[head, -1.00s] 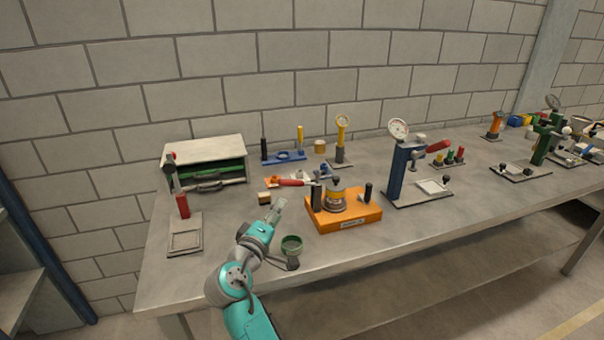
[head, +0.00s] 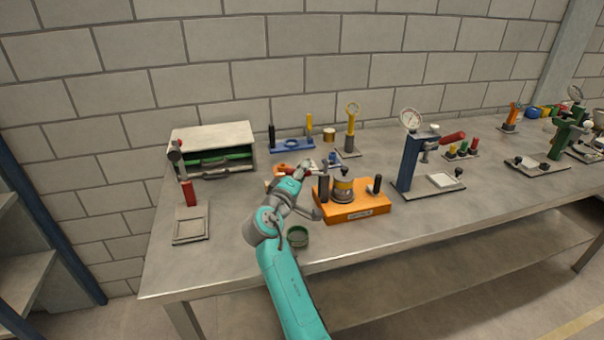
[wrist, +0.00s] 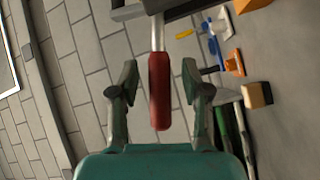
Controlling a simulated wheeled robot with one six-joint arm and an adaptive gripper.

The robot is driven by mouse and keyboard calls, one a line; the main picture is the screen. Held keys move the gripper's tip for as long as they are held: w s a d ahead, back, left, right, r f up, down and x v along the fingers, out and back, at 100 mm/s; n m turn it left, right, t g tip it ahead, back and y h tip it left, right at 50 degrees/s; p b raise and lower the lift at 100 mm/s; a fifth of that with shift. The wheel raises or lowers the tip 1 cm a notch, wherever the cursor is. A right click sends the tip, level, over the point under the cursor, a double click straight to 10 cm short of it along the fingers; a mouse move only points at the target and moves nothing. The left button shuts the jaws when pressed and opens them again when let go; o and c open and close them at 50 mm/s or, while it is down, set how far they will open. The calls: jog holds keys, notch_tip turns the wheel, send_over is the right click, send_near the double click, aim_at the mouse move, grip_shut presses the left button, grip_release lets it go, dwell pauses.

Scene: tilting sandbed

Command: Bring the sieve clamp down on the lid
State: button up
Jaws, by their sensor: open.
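The sieve clamp stands on an orange base (head: 355,205) on the bench, with a black post at each side. The clamp's red handle (wrist: 160,92) shows in the wrist view, on a metal rod. My gripper (head: 300,172) is at the left of the clamp. Its jaws are open, one finger on each side of the handle, with visible gaps. In the head view my gripper hides most of the handle.
A green-rimmed dish (head: 298,237) sits close beside my arm. A blue press with a gauge (head: 411,160) stands right of the clamp. A red-posted stand (head: 190,222) is at the left, and a drawer cabinet (head: 213,143) behind it. The front bench strip is mostly clear.

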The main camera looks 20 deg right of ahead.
jog(key=shift+w+d, duration=0.1)
jog(key=shift+w, duration=0.1)
grip_shut()
